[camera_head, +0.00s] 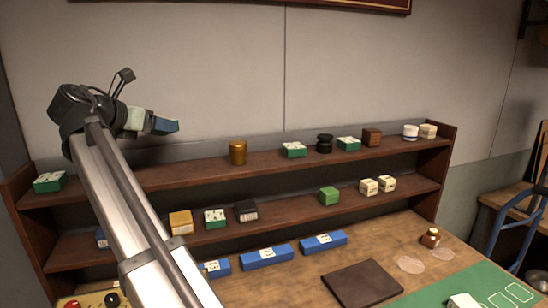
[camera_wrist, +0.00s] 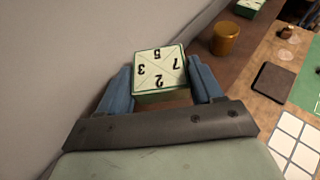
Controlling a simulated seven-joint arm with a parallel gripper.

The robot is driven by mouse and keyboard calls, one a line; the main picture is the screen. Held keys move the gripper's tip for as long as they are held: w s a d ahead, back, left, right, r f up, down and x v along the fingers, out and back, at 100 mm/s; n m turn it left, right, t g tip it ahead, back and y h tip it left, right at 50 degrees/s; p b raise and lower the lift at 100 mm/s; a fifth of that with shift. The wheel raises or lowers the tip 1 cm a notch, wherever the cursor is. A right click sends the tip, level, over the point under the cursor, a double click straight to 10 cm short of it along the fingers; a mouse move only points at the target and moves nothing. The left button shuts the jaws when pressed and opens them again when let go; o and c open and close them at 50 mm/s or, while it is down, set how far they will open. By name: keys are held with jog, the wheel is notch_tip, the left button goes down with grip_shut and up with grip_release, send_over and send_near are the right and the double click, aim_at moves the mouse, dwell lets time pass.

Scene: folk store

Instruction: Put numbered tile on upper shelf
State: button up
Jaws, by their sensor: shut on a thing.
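The numbered tile (camera_wrist: 160,68) is a pale square with a green edge, crossed by diagonals and marked 5, 3, 7 and 2. My gripper (camera_wrist: 162,82) is shut on it, with a blue finger on either side. In the head view my gripper (camera_head: 166,126) is raised at the left near the wall, above the upper shelf (camera_head: 200,176); the tile is hidden there. The upper shelf is dark wood and holds a green-and-white tile box (camera_head: 49,182) at its left end and a brass canister (camera_head: 238,152) near the middle. Bare board shows left of the canister.
The lower shelf (camera_head: 285,211) holds several small boxes. The table below has blue boxes (camera_head: 267,255), a dark square board (camera_head: 362,283) and a green mat (camera_head: 480,288).

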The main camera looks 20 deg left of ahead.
aim_at(164, 175)
jog(key=shift+f, duration=5.2)
jog(key=shift+f, duration=0.15)
jog(key=o, duration=1.3)
jog(key=shift+c, duration=0.2)
jog(key=shift+s+r, duration=0.15)
jog(key=shift+r, duration=0.1)
jog(key=v, duration=1.1)
jog(key=shift+s, duration=0.3)
jog(key=shift+r, duration=0.15)
